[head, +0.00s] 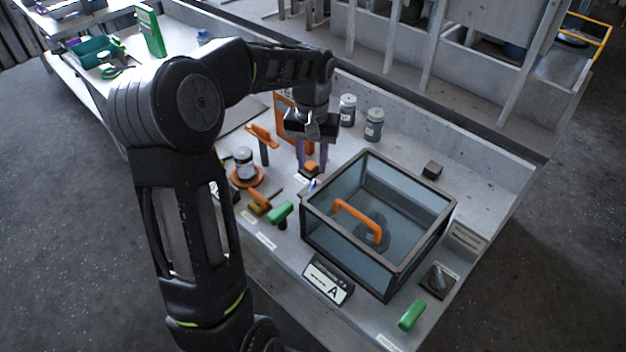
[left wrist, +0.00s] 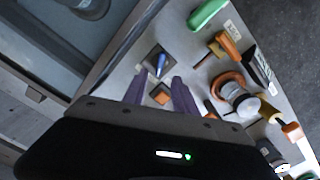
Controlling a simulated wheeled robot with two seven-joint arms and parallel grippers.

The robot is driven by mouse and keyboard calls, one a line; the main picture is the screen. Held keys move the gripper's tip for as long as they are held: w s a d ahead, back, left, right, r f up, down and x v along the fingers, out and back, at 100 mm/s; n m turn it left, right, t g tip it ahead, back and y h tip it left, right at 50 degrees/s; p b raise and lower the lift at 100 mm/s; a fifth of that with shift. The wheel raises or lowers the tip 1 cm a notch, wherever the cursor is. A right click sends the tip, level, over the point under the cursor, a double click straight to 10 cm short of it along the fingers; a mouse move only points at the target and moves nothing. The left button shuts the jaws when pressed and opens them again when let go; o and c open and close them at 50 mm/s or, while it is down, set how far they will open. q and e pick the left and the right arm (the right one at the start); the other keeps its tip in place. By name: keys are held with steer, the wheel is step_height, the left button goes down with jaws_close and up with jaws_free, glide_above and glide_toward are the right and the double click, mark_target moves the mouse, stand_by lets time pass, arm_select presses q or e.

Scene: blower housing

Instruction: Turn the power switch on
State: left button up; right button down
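My left gripper (head: 312,163) hangs over the middle of the bench, pointing down, its two purple fingers apart. It also shows in the left wrist view (left wrist: 159,77). An orange block (head: 312,167) on a dark base lies below and between the fingers; it also shows in the left wrist view (left wrist: 160,95). Just in front of it is a small blue lever (head: 311,184) on a dark square base, also in the left wrist view (left wrist: 159,62). I cannot read which control is labelled power. My right gripper is not in view.
A glass-walled box (head: 425,215) with an orange handle (head: 357,217) stands right of the gripper. Green handles (head: 281,212), an orange-based jar (head: 245,165) and an orange lever (head: 262,135) stand to the left. Grey canisters (head: 374,125) stand behind. A sign "A" (head: 328,281) is in front.

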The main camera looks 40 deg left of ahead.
mark_target(312, 186)
arm_select(q)
step_height(312, 186, down, 7)
steer(key=shift+f+p, duration=0.15)
steer(key=shift+p, duration=0.2)
jaws_close()
stand_by(0.3)
